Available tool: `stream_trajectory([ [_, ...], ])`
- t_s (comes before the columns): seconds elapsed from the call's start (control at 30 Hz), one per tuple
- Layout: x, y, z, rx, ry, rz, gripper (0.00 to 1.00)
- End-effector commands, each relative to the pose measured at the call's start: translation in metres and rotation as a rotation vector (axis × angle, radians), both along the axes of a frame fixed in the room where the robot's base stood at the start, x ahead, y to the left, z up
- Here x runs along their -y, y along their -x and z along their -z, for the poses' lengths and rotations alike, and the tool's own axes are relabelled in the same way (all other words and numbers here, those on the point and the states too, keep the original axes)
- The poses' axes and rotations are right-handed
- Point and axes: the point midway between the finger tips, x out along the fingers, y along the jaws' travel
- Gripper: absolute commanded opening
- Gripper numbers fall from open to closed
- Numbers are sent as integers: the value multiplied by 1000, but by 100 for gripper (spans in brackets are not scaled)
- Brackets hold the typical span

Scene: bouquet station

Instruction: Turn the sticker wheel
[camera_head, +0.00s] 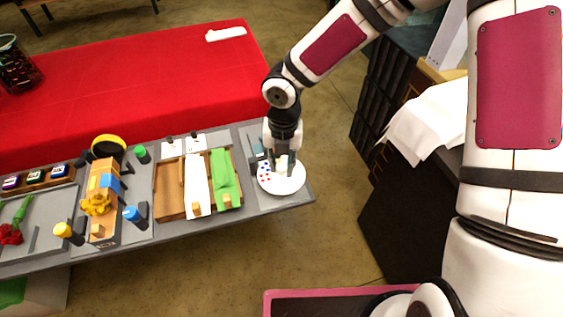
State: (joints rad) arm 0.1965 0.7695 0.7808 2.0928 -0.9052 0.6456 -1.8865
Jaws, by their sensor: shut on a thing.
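The sticker wheel (290,185) is a white disc with red and blue dots, lying at the right end of the grey station table. My gripper (286,166) points down over the wheel, with its fingers at the wheel's upper middle. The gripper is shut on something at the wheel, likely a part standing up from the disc. The held part is small and mostly hidden by the fingers. The colored dots show on the left part of the disc.
Left of the wheel, a wooden tray (171,207) holds white and green cloths or sheets. Further left stand yellow and blue-capped pieces and a red flower (10,234). A red-covered table (130,90) lies behind. A dark cabinet with white cloth (430,120) stands right.

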Motion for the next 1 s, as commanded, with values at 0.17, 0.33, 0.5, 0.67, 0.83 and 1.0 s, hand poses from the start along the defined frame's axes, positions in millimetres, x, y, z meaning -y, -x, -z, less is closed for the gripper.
stream_trajectory([
  [0.17, 0, 0, 0, 0, 1, -22, 0],
  [0.33, 0, 0, 0, 0, 1, -26, 0],
  [0.5, 0, 0, 0, 0, 1, -25, 0],
  [0.67, 0, 0, 0, 0, 1, -25, 45],
  [0.83, 0, 0, 0, 0, 1, -25, 45],
  [1.0, 0, -1, -3, 1, 0, -23, 45],
])
